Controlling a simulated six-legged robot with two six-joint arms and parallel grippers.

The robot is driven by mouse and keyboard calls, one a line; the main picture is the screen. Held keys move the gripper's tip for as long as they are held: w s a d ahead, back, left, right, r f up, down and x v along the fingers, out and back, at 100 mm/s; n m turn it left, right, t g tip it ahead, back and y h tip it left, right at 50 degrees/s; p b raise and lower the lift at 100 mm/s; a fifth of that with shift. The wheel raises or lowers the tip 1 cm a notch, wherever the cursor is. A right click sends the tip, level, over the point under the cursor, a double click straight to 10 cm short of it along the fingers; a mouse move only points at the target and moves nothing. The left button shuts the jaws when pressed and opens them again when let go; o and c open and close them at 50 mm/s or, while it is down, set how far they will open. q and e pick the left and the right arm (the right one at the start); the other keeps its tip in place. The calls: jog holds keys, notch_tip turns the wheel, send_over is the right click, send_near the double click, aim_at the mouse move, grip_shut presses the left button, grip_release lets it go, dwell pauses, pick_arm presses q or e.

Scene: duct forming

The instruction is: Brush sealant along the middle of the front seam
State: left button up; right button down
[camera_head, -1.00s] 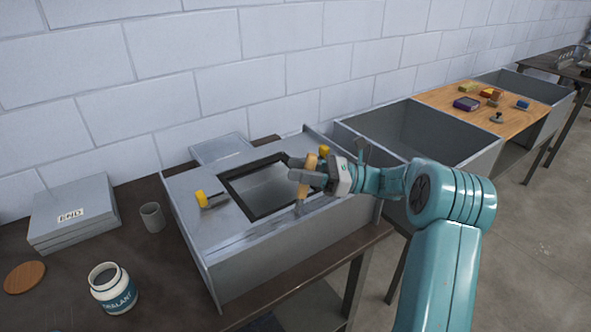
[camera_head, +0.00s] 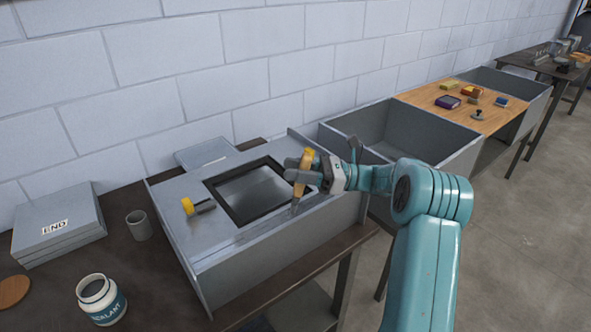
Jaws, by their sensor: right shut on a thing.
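The grey sheet-metal duct (camera_head: 250,272) lies on a dark bench with a dark-framed rectangular opening (camera_head: 251,192) in its top. Its front seam (camera_head: 235,244) runs along the top front edge. My right gripper (camera_head: 303,172) is shut on a brush (camera_head: 301,188) with a tan handle, held tilted over the right part of the front edge. The brush's tip points down close to the seam; whether it touches cannot be told. The sealant jar (camera_head: 103,302) stands open at the front left of the bench. My left gripper is not in view.
Yellow-handled clamps sit left of the opening (camera_head: 188,206) and behind my gripper (camera_head: 309,153). A grey cup (camera_head: 138,225), stacked grey pieces marked END (camera_head: 60,230) and a round wooden lid (camera_head: 12,291) are at left. Open duct sections and a wooden board (camera_head: 480,118) lie right.

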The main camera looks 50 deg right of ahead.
jog(key=shift+a, duration=0.1)
dwell(0.3)
jog(key=a, duration=0.2)
jog(key=shift+w+a, duration=0.35)
jog(key=shift+w+a+f, duration=0.1)
jog(key=shift+w+a, duration=0.05)
jog(key=shift+a, duration=0.6)
jog(key=shift+w+a+f, duration=0.1)
jog(key=shift+a, duration=0.6)
